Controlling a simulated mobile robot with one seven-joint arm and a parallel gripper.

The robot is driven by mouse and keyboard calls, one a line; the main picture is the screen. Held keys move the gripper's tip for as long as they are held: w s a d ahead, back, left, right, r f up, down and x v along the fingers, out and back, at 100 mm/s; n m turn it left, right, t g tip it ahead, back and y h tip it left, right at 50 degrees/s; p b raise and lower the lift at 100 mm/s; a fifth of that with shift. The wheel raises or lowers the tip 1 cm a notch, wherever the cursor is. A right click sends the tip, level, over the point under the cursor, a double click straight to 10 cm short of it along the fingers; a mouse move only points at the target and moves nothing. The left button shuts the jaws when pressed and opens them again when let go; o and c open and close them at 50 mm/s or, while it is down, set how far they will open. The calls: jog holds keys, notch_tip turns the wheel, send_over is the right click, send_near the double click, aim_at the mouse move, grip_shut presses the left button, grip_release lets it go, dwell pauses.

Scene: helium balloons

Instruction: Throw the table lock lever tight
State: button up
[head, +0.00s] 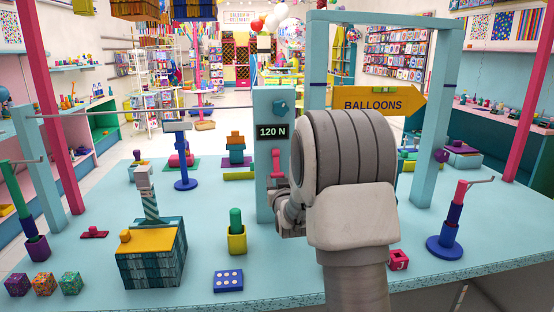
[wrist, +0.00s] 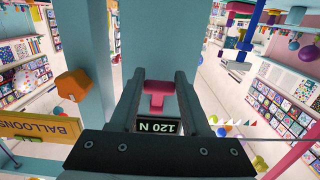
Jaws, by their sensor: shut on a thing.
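The table lock lever (head: 278,165) is a pink piece on the light blue post (head: 264,205), just below a black display (head: 272,132) reading 120 N. In the wrist view the lever (wrist: 157,95) is a pink T shape between the two dark fingers of my gripper (wrist: 158,84), which is shut on it. The display (wrist: 158,127) appears upside down there. In the head view my grey arm covers most of my gripper and part of the post's right side.
The light blue table (head: 205,215) holds a teal box with a yellow lid (head: 150,258), a yellow cup with a green peg (head: 237,238), a blue dotted block (head: 228,280) and a purple-blue stand (head: 448,235). A BALLOONS sign (head: 380,104) hangs behind my arm.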

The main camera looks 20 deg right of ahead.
jog(key=shift+w+d+f+b, duration=0.2)
jog(key=shift+w+f+b, duration=0.2)
jog(key=shift+w, duration=0.25)
jog(key=shift+w+d+f+b, duration=0.15)
jog(key=shift+w+f+b, duration=0.05)
jog(key=shift+w+b, duration=0.35)
jog(key=o, duration=1.2)
jog(key=shift+r, duration=0.1)
jog(key=shift+b+v, duration=1.05)
jog(key=shift+v, duration=0.95)
jog(key=shift+s, duration=0.1)
